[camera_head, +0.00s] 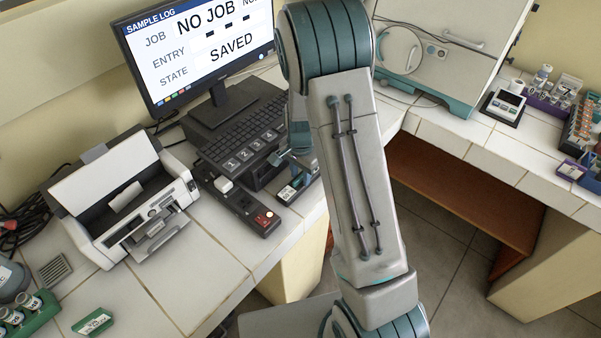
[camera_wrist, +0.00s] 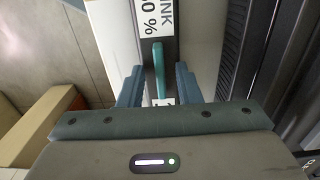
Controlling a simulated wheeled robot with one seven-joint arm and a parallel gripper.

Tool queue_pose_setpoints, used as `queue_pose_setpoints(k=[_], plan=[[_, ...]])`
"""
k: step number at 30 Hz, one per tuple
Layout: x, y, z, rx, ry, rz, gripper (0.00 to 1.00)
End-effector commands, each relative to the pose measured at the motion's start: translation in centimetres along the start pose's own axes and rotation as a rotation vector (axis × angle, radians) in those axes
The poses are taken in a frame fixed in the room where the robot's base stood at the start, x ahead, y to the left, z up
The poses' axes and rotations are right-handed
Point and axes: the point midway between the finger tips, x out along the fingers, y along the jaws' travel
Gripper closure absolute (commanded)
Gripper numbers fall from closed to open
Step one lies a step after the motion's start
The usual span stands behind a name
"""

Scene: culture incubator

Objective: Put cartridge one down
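A dark cartridge (camera_head: 291,192) with a pale label and a green strip lies on the white tiled counter near its front edge, below my gripper (camera_head: 290,160). In the wrist view a white label (camera_wrist: 156,18) reading "INK" and "0 %" shows on a dark body, with a raised teal ridge (camera_wrist: 158,70) along it. My gripper (camera_wrist: 158,88) has one finger on each side of this ridge, with a visible gap on both sides, so it is open. The number on the cartridge is not readable, and my arm hides part of the area in the head view.
A white printer (camera_head: 125,205) stands at the left. A dark box with a red button (camera_head: 265,217) sits beside the cartridge. The keyboard (camera_head: 240,130) and a monitor (camera_head: 200,50) reading "NO JOB" and "SAVED" stand behind. A small green-edged block (camera_head: 93,322) lies front left.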

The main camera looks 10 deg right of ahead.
Motion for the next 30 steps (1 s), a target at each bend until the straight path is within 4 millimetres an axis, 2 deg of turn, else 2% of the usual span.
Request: queue_pose_setpoints(k=[8,13,17,24,30], plan=[[-0.1,0.0,0.0,0.000,0.000,0.000,0.70],[-1.2,-0.1,0.0,-0.001,0.002,-0.003,0.70],[-3.3,-0.1,0.0,-0.001,0.003,-0.006,0.70],[-8.3,-0.1,0.0,-0.001,0.003,-0.006,0.70],[-11.3,-0.1,0.0,0.000,0.001,-0.003,0.70]])
